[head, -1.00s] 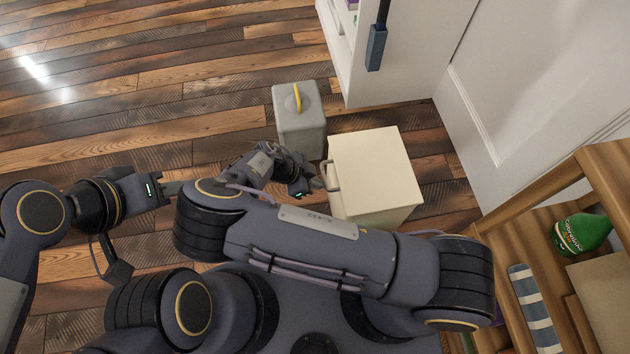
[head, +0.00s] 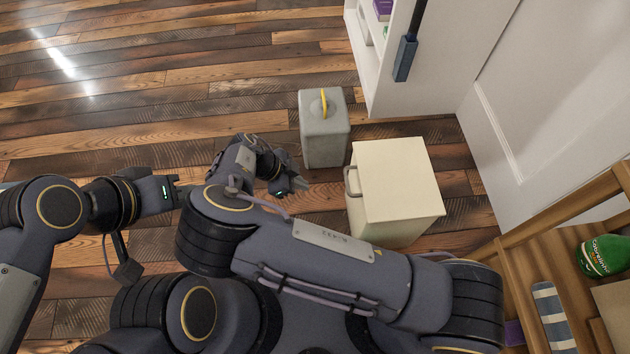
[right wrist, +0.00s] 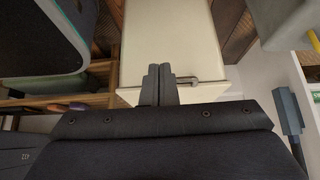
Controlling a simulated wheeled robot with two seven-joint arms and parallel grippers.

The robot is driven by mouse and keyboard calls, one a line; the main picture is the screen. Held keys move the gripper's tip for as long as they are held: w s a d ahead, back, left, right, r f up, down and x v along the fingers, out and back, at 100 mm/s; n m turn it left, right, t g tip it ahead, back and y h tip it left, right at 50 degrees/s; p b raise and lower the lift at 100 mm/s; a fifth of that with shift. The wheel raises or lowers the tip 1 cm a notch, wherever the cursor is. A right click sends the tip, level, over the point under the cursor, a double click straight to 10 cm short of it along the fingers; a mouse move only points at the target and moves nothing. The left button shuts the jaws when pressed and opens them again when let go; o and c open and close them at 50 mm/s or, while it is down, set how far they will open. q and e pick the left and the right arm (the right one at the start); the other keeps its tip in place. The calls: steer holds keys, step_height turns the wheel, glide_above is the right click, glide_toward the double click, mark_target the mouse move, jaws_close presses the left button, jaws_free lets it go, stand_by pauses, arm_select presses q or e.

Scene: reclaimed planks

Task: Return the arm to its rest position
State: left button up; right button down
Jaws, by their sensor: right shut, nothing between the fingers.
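My right arm is folded across the front of my body in the head view. Its gripper (head: 300,184) points right, toward the handle side of a small cream cabinet (head: 400,185), with a gap of floor between. In the right wrist view the two fingers (right wrist: 159,84) are together with nothing between them, and the cabinet (right wrist: 170,40) with its bar handle (right wrist: 185,80) lies beyond them. My left gripper (head: 180,192) is at the left, its fingertips partly hidden by my right arm, so its opening is unclear.
A grey canister with a yellow handle (head: 324,130) stands behind the cream cabinet's left side. A white cabinet (head: 400,95) and white panel (head: 545,80) stand at the upper right. Plank floor (head: 180,80) is open at upper left.

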steer(key=shift+a, duration=0.3)
steer(key=shift+r, duration=0.1)
steer(key=s+d+r+n+g+y, duration=0.1)
steer(key=s+d+r+n+y, duration=0.15)
steer(key=d+r+y, duration=0.55)
steer(key=s+d+r+n+g+y, duration=0.15)
steer(key=d+r+n, duration=0.25)
steer(key=r, duration=0.8)
steer(key=s+d+r+n+t+y, duration=0.2)
steer(key=s+d+r+n+t, duration=0.6)
steer(key=s+d, duration=0.4)
step_height(320, 180, up, 32)
steer(key=p, duration=3.1)
steer(key=shift+s+n+h, duration=0.2)
steer(key=shift+n+h, duration=0.15)
steer(key=shift+n, duration=0.1)
